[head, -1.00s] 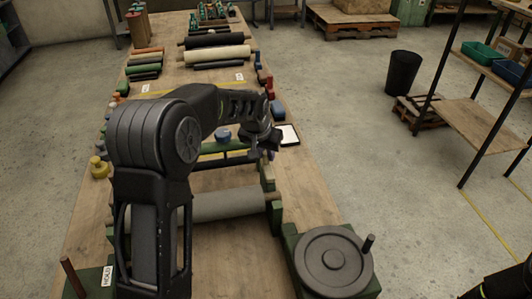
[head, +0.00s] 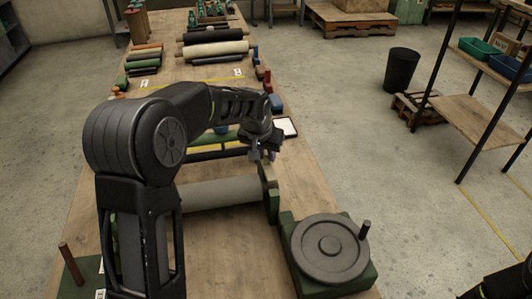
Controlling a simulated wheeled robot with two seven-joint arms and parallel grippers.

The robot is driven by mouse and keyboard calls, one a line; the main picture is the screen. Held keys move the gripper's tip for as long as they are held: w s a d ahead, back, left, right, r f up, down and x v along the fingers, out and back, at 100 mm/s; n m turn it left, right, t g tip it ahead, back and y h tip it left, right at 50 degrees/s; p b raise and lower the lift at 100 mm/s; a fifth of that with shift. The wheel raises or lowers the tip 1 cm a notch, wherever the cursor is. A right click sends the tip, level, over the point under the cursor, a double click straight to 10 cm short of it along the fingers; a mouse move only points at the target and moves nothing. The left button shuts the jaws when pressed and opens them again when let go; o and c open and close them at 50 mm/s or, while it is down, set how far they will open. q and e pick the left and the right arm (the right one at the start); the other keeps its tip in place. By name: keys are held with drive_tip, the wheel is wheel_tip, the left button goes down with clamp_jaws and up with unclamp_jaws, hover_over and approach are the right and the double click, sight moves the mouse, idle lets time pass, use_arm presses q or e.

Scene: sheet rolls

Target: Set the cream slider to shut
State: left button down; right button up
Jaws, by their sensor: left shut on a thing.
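My left gripper (head: 263,155) reaches in from the left and points down over the right end of the roll frame. Its jaws are shut on a small pale piece (head: 263,167), which looks like the cream slider, at the top of a green end post (head: 272,197). The jaws and wrist hide most of this piece, so its setting cannot be read. My right gripper is not in view; only a dark part of my body shows at the bottom right corner.
A grey roll (head: 222,192) lies across the frame, partly behind my left arm. A grey handwheel (head: 330,248) on a green base stands at the near right. Several dark and pale rolls (head: 215,49) lie farther back on the wooden table (head: 310,175).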

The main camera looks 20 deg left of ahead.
use_arm(q)
drive_tip(key=shift+s+d+f, duration=0.1)
drive_tip(key=c, duration=1.5)
unclamp_jaws()
drive_tip(key=shift+d, duration=0.1)
drive_tip(key=shift+o, duration=1)
drive_tip(key=b+v, duration=0.1)
drive_tip(key=v, duration=0.7)
drive_tip(key=shift+f, duration=0.1)
